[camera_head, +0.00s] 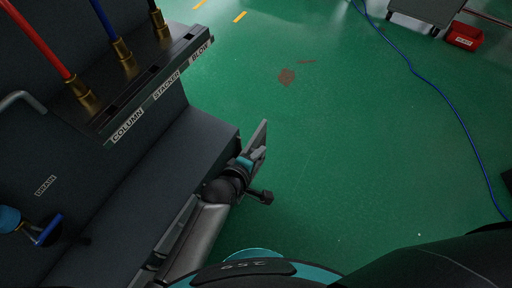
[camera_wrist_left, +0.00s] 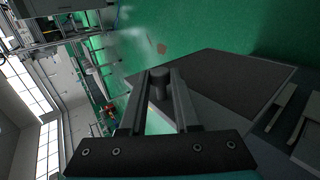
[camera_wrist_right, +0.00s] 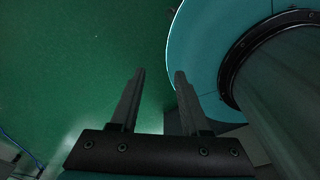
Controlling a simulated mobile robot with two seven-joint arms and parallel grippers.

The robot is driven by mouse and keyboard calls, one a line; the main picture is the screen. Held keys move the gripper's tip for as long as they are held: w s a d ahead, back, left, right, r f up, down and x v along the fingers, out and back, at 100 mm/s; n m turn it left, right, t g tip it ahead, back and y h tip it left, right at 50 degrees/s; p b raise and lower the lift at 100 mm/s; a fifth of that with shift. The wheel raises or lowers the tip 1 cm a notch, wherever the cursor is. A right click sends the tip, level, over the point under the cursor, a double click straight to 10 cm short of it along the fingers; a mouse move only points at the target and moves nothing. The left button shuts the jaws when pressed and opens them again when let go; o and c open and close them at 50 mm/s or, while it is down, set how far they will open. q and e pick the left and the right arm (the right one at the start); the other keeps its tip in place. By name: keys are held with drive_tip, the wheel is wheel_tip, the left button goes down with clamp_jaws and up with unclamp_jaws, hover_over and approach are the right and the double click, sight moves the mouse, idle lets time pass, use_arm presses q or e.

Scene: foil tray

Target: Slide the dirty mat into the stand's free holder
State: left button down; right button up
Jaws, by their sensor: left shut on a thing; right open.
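My left gripper (camera_head: 257,156) reaches out beside the grey machine, above the green floor. In the left wrist view my left gripper (camera_wrist_left: 162,90) is shut on a dark round-ended grip (camera_wrist_left: 160,76). A flat dark panel with a paler edge, which looks like the mat (camera_wrist_left: 225,80), extends from beside the fingers; I cannot see clearly how it joins the grip. In the head view a thin grey plate (camera_head: 262,133) shows almost edge-on at the fingertips. My right gripper (camera_wrist_right: 156,82) is open and empty above the floor, beside my teal base. I cannot make out the stand.
The machine's labelled panel (camera_head: 150,95) and dark step (camera_head: 180,140) fill the left, close to my left arm. Red, blue and black hoses rise from it. A blue cable (camera_head: 440,95) crosses the floor at right, near a red bin (camera_head: 464,36).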

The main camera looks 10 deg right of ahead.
use_arm(q)
drive_tip(key=shift+w+d+f, duration=0.1)
drive_tip(key=shift+d+f, duration=0.05)
drive_tip(key=shift+f, duration=0.4)
drive_tip(key=shift+d+f, duration=0.15)
drive_tip(key=shift+f, duration=0.35)
drive_tip(key=w+a+b, duration=0.3)
drive_tip(key=w+a, duration=0.1)
drive_tip(key=a, duration=0.1)
drive_tip(key=shift+a, duration=0.3)
use_arm(e)
drive_tip(key=w+f, duration=0.1)
drive_tip(key=w+d+f, duration=0.1)
drive_tip(key=w+f, duration=0.1)
drive_tip(key=shift+w+d+f, duration=0.1)
drive_tip(key=shift+d, duration=0.2)
drive_tip(key=shift+s, duration=0.25)
use_arm(q)
drive_tip(key=shift+a, duration=0.1)
